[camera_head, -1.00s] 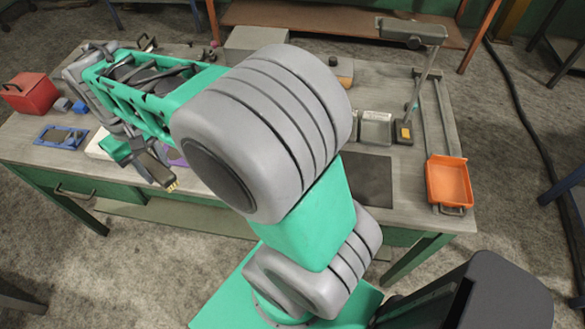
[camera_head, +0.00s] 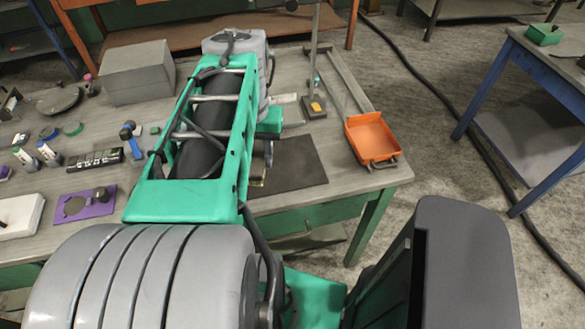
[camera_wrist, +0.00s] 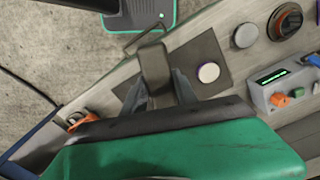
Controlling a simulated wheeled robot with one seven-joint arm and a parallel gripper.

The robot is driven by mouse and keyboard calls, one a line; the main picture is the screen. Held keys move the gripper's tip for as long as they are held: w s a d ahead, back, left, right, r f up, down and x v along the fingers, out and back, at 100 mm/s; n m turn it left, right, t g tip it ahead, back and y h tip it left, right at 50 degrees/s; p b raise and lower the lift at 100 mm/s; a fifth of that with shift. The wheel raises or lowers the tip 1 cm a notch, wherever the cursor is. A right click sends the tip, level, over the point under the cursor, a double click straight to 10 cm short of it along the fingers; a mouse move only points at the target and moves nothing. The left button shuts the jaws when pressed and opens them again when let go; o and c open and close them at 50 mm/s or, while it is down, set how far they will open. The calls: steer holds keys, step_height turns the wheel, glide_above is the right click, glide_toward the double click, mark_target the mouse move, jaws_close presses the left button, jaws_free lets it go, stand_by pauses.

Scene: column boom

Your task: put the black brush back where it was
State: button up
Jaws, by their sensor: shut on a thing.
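The black brush (camera_wrist: 155,66) is a dark, blocky piece between the fingers of my gripper (camera_wrist: 158,88) in the wrist view. My gripper is shut on it. The brush overlaps a dark mat (camera_wrist: 206,50) in the wrist view. I cannot tell the height between brush and mat. In the head view my arm hides most of the gripper; a small dark and pale part shows at the arm's right side, at the left edge of the mat (camera_head: 295,162). The brush's earlier resting place cannot be told from these frames.
A white round piece (camera_wrist: 208,72) lies on the mat. A purple plate (camera_head: 85,204), a black marker-like item (camera_head: 95,159) and a grey box (camera_head: 138,72) lie left of my arm.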

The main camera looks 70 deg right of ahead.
steer(key=s, duration=0.2)
steer(key=p, duration=0.3)
glide_above(298, 164)
steer(key=shift+m, duration=0.4)
steer(key=f, duration=0.9)
steer(key=shift+w+a+f, duration=0.15)
steer(key=shift+a+f, duration=0.05)
steer(key=shift+a, duration=0.05)
steer(key=shift+d+f, duration=0.2)
steer(key=shift+f, duration=1.9)
steer(key=o, duration=1.2)
steer(key=shift+r, duration=0.15)
